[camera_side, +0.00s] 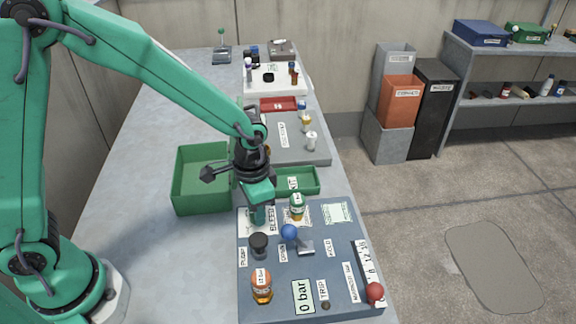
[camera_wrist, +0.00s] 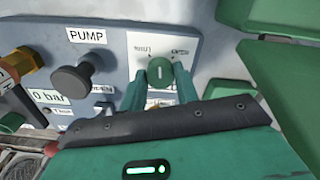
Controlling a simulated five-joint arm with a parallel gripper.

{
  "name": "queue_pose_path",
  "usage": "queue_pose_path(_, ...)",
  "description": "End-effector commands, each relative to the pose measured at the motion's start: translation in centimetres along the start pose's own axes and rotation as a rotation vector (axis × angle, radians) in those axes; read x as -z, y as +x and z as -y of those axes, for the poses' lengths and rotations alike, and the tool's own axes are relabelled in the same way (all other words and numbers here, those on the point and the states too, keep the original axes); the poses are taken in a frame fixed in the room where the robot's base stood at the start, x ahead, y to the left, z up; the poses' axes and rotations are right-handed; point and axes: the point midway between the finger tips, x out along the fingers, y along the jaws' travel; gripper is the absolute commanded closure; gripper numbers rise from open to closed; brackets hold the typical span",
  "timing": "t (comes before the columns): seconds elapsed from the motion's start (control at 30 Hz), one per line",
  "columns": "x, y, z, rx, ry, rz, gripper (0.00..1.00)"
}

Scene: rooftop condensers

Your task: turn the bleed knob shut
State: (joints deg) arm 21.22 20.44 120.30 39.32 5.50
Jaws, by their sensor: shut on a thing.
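The bleed knob (camera_wrist: 159,71) is a round green knob with a white pointer line, on the grey panel (camera_wrist: 215,60) in the wrist view. Its pointer runs roughly up and down in that picture. My gripper (camera_wrist: 160,82) has one teal finger on each side of the knob and is shut on it. In the side view my gripper (camera_side: 258,218) reaches down to the panel (camera_side: 335,262) beside the BLEED label (camera_side: 273,221). The knob is hidden there by the fingers. The small marks above the knob are too blurred to read surely.
A black pump knob (camera_side: 258,243), a blue-balled lever (camera_side: 289,232) and a green-and-orange fitting (camera_side: 297,206) stand close to my gripper. An orange fitting (camera_side: 262,287) and a "0 bar" display (camera_side: 303,296) are nearer the front. A green bin (camera_side: 187,203) stands behind left.

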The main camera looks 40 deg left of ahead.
Motion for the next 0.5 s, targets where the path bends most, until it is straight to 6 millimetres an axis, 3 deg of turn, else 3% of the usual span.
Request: queue_pose_path(0.5, 0.13, -0.18, -0.06, -0.001, -0.471, -0.004, 0.93)
